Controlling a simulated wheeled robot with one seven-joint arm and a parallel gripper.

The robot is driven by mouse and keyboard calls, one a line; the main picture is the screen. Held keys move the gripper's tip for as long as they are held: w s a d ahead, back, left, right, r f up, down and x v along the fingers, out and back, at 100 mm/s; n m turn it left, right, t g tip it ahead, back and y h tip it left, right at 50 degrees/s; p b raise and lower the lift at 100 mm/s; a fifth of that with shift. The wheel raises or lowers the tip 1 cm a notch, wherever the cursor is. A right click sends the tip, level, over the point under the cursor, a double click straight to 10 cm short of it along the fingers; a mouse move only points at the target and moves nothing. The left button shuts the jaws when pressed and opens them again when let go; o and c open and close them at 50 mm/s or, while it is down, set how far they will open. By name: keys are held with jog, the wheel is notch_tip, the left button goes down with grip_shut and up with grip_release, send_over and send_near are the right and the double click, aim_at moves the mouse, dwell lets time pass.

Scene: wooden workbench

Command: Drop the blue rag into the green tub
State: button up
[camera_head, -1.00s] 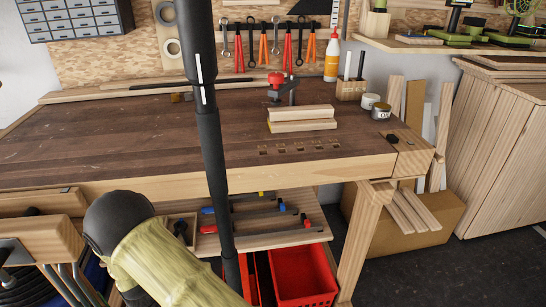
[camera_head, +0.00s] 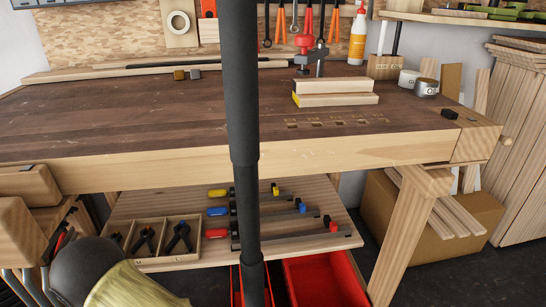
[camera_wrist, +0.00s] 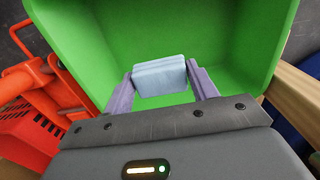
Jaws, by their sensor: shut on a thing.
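In the wrist view, my gripper (camera_wrist: 161,84) is shut on the blue rag (camera_wrist: 160,75), a small pale-blue folded block between the two fingers. The green tub (camera_wrist: 228,30) lies beyond the fingers and fills much of the top of that view. The rag appears over the tub's opening, with the green floor and walls around it. How high it is above the tub floor I cannot tell. The tub, the rag and my gripper do not show in the head view.
In the head view, the workbench (camera_head: 120,115) has a lower shelf with clamps and a divided wooden box (camera_head: 150,262). A red bin (camera_head: 325,280) stands below. In the wrist view, orange-red objects (camera_wrist: 40,100) lie left of the tub and a wooden bar (camera_wrist: 293,92) lies right.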

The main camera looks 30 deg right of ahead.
notch_tip(320, 180, down, 6)
jog(key=b, duration=0.6)
dwell(0.4)
jog(key=o, duration=1)
jog(key=shift+c, duration=0.2)
notch_tip(320, 180, up, 17)
jog(key=p, duration=0.9)
jog(key=shift+r, duration=0.2)
jog(key=shift+w+d, duration=0.1)
